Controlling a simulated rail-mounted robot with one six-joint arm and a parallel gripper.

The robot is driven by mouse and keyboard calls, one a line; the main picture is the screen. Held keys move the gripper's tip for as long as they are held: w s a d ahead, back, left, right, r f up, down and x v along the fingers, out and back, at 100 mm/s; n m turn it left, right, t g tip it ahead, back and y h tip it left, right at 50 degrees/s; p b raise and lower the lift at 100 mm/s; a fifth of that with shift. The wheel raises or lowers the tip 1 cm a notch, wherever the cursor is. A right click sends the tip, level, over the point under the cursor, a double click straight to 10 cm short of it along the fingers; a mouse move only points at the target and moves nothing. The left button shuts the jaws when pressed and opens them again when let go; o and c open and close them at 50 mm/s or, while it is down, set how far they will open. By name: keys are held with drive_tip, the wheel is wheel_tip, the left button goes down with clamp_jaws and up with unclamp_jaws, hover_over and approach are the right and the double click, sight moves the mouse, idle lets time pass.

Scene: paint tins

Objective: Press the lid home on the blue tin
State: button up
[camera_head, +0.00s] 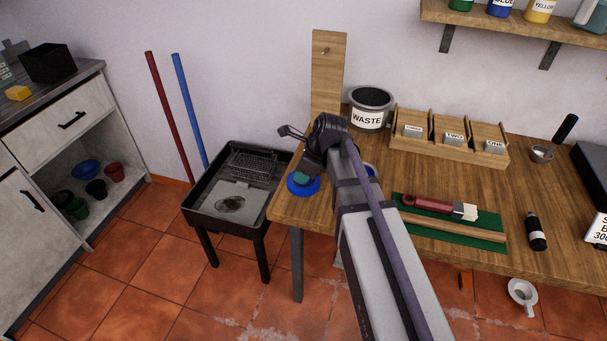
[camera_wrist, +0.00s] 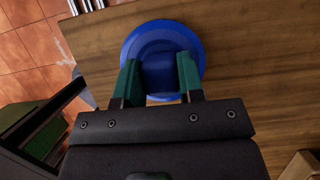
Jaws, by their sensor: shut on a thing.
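A round blue lid (camera_wrist: 160,34) with a raised block in its middle fills the top of the wrist view. The green fingers of my gripper (camera_wrist: 159,82) are shut on the two sides of that block. In the head view the lid (camera_head: 303,189) is at the left end of the wooden bench, under my gripper (camera_head: 302,178). I cannot tell whether it touches the bench top. A blue-rimmed round thing (camera_head: 371,169), perhaps the blue tin, shows just right of my arm, which hides most of it.
A grey waste bin (camera_head: 370,112) and a wooden three-slot card rack (camera_head: 450,140) stand at the bench's back. A green mat (camera_head: 480,241) with a red-handled brush (camera_head: 428,204) lies right of my arm. A black tray stand (camera_head: 234,190) is left of the bench.

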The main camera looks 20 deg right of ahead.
wheel_tip(320, 180, up, 10)
drive_tip(key=p, duration=0.9)
drive_tip(key=shift+f, duration=0.2)
